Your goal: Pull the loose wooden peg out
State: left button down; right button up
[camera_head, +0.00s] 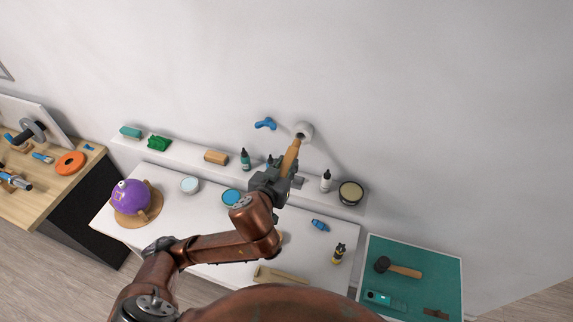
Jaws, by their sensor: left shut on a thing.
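The wooden peg (291,156) is a tan rod in front of the wall. Its upper end is at a round white wall socket (304,130); I cannot tell whether the end is still inside it or just clear of it. My left gripper (284,174) is shut on the lower part of the peg, above the white shelf. The fingers hide the peg's lower end. My right gripper is not in view.
A blue wall hook (265,124) is left of the socket. The narrow shelf (190,157) holds small bottles, a wooden block (216,157) and a round tin (350,193). A green mat (440,267) lies at right.

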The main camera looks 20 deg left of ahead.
pick_arm(q)
jog(key=shift+r, duration=3.4)
